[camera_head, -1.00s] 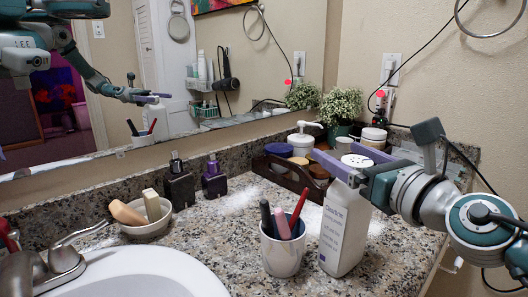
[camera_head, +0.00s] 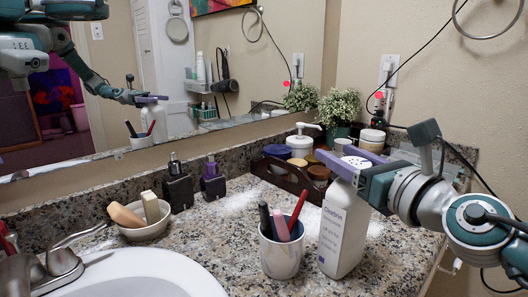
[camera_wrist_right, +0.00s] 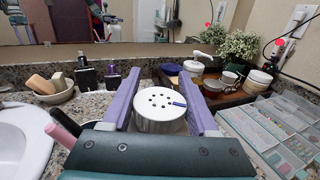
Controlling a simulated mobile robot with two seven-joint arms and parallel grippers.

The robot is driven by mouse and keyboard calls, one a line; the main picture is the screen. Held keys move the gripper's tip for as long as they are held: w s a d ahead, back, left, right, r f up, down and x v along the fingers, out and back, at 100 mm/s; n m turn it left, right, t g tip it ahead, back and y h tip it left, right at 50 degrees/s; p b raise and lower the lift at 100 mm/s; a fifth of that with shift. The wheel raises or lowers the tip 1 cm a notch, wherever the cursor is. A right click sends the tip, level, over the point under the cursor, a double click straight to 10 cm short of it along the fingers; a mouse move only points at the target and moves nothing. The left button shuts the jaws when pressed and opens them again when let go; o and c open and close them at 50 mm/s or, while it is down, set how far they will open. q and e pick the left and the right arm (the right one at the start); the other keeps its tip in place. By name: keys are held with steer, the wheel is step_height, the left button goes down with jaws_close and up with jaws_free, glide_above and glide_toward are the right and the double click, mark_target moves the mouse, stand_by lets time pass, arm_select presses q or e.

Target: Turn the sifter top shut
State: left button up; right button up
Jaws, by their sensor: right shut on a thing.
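A white bottle (camera_head: 342,240) with printed label stands upright on the granite counter. Its white sifter top (camera_head: 356,162), round with dark holes, sits on the bottle's mouth. In the right wrist view the sifter top (camera_wrist_right: 160,104) lies between the two purple fingers, with a small dark blue mark at its right edge. My right gripper (camera_head: 352,164) comes in from the right and is shut on the sifter top, a finger on each side. The bottle's lower body is hidden in the wrist view. My left gripper is not in view directly.
A cup (camera_head: 282,253) with pens stands close left of the bottle. A brown caddy (camera_head: 292,178) with jars is behind it. A soap bowl (camera_head: 147,228), dark bottles (camera_head: 178,190) and a sink (camera_head: 150,278) lie left. The mirror (camera_head: 170,60) reflects my arm. White powder lies on the counter.

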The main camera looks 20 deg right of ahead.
steer(key=shift+c, duration=0.4)
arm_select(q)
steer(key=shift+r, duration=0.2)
arm_select(e)
steer(key=m+h+p, duration=0.1)
steer(key=h, duration=0.1)
steer(key=m+h+p, duration=0.2)
steer(key=h+p, duration=0.1)
steer(key=shift+d+r+m+g+h, duration=0.15)
steer(key=shift+d+m+g+h, duration=0.15)
steer(key=shift+d, duration=0.05)
steer(key=m+h, duration=0.1)
steer(key=g+h, duration=0.1)
steer(key=shift+s+d+m+h, duration=0.1)
steer(key=shift+d+m+h, duration=0.2)
steer(key=shift+m, duration=0.1)
steer(key=h, duration=0.1)
steer(key=m+g+h, duration=0.2)
steer(key=shift+s+d+f+b, duration=0.15)
steer(key=shift+d+f+b, duration=0.1)
steer(key=shift+f+b, duration=0.1)
steer(key=shift+d+r+m, duration=0.1)
steer(key=shift+r+m, duration=0.05)
steer(key=shift+m, duration=0.15)
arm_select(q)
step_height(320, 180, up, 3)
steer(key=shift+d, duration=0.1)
